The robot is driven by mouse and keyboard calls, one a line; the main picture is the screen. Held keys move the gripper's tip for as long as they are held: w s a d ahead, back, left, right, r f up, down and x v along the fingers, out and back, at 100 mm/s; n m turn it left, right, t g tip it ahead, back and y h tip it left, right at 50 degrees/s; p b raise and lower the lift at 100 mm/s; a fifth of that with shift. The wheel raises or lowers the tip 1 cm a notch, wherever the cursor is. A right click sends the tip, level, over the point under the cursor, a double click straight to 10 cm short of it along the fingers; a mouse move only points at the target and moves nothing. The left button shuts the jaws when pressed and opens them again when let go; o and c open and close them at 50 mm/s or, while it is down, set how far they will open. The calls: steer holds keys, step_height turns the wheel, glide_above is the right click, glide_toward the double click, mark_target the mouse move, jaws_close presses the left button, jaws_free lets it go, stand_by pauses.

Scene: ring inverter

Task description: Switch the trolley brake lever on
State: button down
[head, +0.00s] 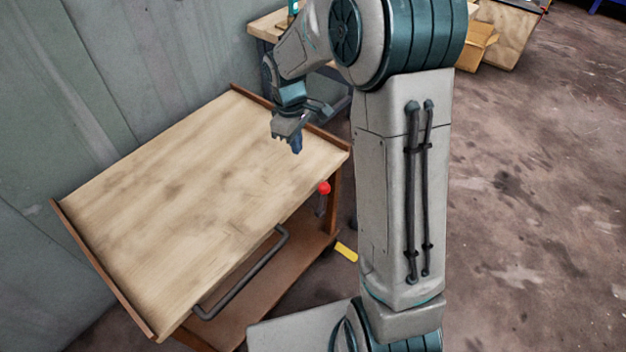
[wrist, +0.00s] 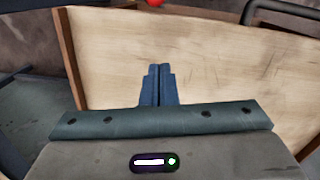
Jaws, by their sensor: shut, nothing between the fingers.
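The trolley (head: 190,190) has a pale wooden top with brown raised ends and stands by the wall. Its brake lever shows as a red knob (head: 324,187) on a short dark stem, at the trolley's near side close to the right end. The red knob also shows at the top edge of the wrist view (wrist: 155,2), cut off by the frame. My gripper (head: 297,147) is above the far right part of the top, apart from the lever. In the wrist view its blue fingers (wrist: 159,84) are together with nothing between them.
A dark bar handle (head: 240,277) runs along the trolley's near side, above a brown lower shelf (head: 270,285). A yellow piece (head: 346,251) is low near the trolley's right end. A cardboard box (head: 476,45) stands at the back. The floor at right is open.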

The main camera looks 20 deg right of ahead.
mark_target(315, 184)
stand_by(0.3)
steer(key=f, duration=0.3)
steer(key=f+b, duration=0.1)
steer(key=f, duration=0.6)
steer(key=shift+s+d+b, duration=0.1)
steer(key=shift+d+b, duration=0.15)
steer(key=shift+b, duration=0.1)
steer(key=shift+s+d+f, duration=0.15)
steer(key=shift+s+d, duration=0.4)
steer(key=shift+d, duration=0.1)
steer(key=shift+s+d+f, duration=0.15)
steer(key=shift+s+d, duration=0.35)
steer(key=shift+d, duration=0.1)
steer(key=shift+s+d+f, duration=0.1)
steer(key=shift+s+d, duration=0.15)
